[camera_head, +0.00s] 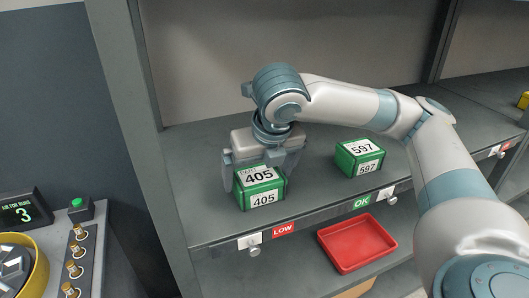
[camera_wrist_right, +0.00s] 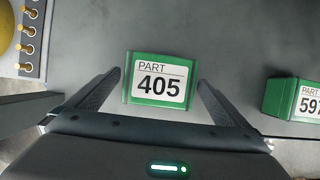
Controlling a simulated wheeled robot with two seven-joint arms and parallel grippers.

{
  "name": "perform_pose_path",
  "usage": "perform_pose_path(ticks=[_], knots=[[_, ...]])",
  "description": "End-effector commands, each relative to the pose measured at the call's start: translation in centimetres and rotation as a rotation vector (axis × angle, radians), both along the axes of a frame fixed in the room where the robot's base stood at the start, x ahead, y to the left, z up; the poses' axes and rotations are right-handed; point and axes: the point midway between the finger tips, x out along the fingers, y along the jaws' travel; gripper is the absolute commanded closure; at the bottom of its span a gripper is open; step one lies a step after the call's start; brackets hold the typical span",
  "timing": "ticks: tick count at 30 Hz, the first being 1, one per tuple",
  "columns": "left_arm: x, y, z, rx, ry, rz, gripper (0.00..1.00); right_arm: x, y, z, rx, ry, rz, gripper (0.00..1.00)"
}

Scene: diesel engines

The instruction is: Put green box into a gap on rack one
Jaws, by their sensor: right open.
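A green box labelled 405 (camera_head: 259,188) sits on the upper rack shelf (camera_head: 310,205), near its front edge at the left. My right gripper (camera_head: 262,170) is over and around this box from above, with one finger on each side. In the right wrist view the same box (camera_wrist_right: 160,80) lies between the two open fingers (camera_wrist_right: 160,95), with a gap on each side. A second green box labelled 597 (camera_head: 360,156) sits on the same shelf to the right; part of it shows in the right wrist view (camera_wrist_right: 293,98). My left gripper is not in view.
A LOW tag (camera_head: 283,230) and an OK tag (camera_head: 361,202) are on the shelf's front edge. A red tray (camera_head: 356,243) is on the level below. A grey rack post (camera_head: 135,110) stands at the left. The shelf between the two boxes is clear.

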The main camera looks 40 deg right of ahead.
Motion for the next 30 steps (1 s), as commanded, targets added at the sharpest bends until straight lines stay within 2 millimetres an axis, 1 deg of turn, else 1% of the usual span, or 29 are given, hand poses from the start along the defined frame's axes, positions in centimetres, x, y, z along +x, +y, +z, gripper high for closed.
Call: perform_pose_path(ticks=[9, 12, 15, 21, 30], knots=[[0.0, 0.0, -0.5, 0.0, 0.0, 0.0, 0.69, -2.0, 0.6, 5.4, 0.0, -0.006, 0.002, 0.0], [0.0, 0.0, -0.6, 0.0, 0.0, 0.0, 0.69, -2.7, 0.7, 6.8, -0.001, -0.005, 0.001, 0.0], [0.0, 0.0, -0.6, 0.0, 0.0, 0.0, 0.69, -3.1, 0.8, 7.8, 0.001, -0.003, 0.002, 0.0], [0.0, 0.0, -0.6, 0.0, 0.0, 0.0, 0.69, -3.5, 0.9, 8.9, 0.0, -0.002, 0.0, 0.0], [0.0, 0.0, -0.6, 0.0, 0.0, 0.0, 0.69, -3.6, 0.9, 9.0, 0.0, 0.0, 0.0, 0.0]])
